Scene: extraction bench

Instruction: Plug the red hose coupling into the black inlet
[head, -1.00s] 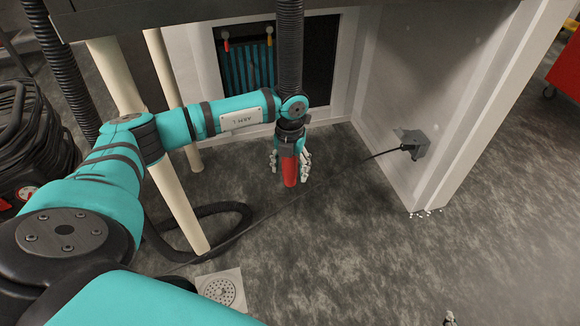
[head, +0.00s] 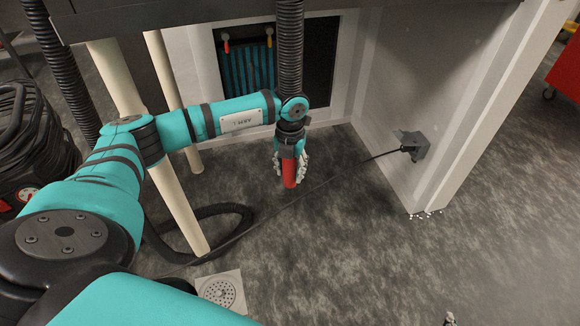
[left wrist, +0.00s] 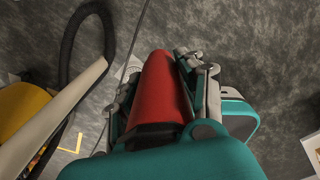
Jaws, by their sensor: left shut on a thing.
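The red hose coupling (head: 289,174) hangs at the lower end of a ribbed black hose (head: 290,50) in the head view, above the floor. My left gripper (head: 290,170) is shut on it, with a finger on each side and the coupling's red end sticking out below. In the left wrist view the red coupling (left wrist: 160,88) lies between the two fingers (left wrist: 158,90). A small grey tip at the bottom edge of the head view looks like part of my right gripper (head: 449,318); its jaws cannot be made out. I cannot identify the black inlet in either view.
A dark wall box (head: 413,146) with a thin cable sits on the right panel. Pale legs (head: 180,200) stand at left, beside a coiled black hose (head: 245,212). A floor drain (head: 219,291) lies in front.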

